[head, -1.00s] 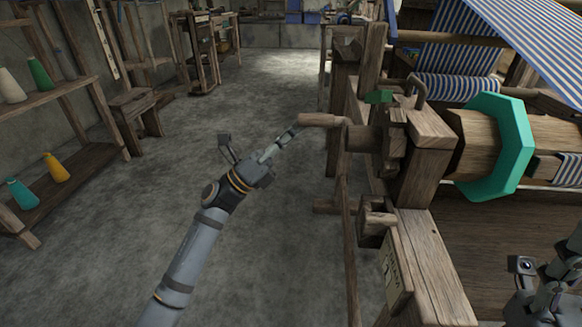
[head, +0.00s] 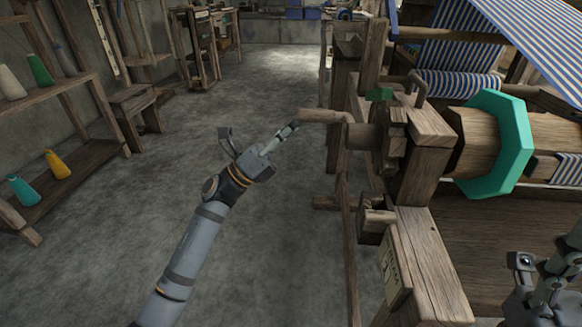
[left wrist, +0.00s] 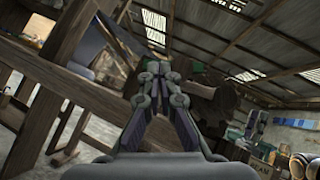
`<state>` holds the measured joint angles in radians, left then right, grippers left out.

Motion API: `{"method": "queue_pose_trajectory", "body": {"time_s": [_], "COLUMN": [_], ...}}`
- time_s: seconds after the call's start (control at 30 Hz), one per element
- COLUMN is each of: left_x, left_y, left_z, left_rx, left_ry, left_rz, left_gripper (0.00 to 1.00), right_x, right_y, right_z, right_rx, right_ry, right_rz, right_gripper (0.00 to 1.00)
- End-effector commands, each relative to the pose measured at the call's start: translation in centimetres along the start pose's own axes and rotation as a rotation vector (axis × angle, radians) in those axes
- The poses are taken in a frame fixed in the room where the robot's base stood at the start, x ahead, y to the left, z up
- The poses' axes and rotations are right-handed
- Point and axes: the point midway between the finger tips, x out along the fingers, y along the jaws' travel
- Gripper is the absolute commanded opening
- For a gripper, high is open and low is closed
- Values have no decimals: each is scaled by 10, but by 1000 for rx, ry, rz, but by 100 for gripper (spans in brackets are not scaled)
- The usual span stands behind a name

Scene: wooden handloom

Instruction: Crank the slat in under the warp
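The wooden crank handle (head: 322,116) points left from its hub at the side of the loom. My left gripper (head: 292,128) is at the handle's free end. Its fingertips come together in the left wrist view (left wrist: 160,68), with no handle visible between them. I cannot tell whether they touch the handle. The wooden beam (head: 479,143) carries a teal octagonal flange (head: 513,145). Blue-and-white striped warp (head: 455,84) wraps a roller behind it. I cannot make out the slat. My right gripper (head: 540,290) is partly cut off at the lower right; its fingertips are unclear.
A green block (head: 380,94) sits by the crank hub. The loom's wooden post (head: 420,170) and side rail (head: 430,265) stand right of my left arm. A shelf (head: 75,175) with thread cones is at the left. The floor (head: 250,75) between is clear.

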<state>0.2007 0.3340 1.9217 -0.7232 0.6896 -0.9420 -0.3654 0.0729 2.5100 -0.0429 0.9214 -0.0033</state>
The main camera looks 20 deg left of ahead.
Motion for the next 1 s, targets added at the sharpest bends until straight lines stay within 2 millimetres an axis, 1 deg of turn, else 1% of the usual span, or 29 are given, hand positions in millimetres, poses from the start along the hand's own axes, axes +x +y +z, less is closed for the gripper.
{"method": "queue_pose_trajectory", "body": {"time_s": [0.07, 0.17, 0.33, 0.37, 0.43, 0.5, 0.6, 0.7, 0.83, 1.0], "left_x": [0, -9, -35, -38, -55, -72, -92, -106, -117, -119], "left_y": [-1, 7, 33, 33, 39, 45, 52, 58, 61, 62], "left_z": [-1, -8, -30, -23, -19, -17, -15, -14, -14, -14], "left_rx": [1, 0, -3, -4, -5, -5, -5, -4, -3, -2], "left_ry": [0, 0, 1, 7, 7, 6, 4, 3, 1, 1], "left_rz": [-7, -6, -4, 2, 5, 5, 4, 2, -1, -1], "left_gripper": [0, 0, 0, 0, 0, 0, 0, 0, 0, 0], "right_x": [-3, -16, -55, -44, -41, -36, -30, -27, -26, -27], "right_y": [0, -2, -10, -9, -8, -7, -6, -5, -4, -4], "right_z": [0, 1, 6, 7, 10, 8, 4, 3, 2, 2], "right_rx": [0, -4, -21, -22, -21, -21, -20, -19, -19, -18], "right_ry": [0, -1, -7, -14, -25, -20, -7, -2, 0, 0], "right_rz": [-1, -4, -17, -17, -16, -14, -9, -6, -4, -3], "right_gripper": [49, 49, 49, 49, 49, 49, 49, 49, 49, 49]}}
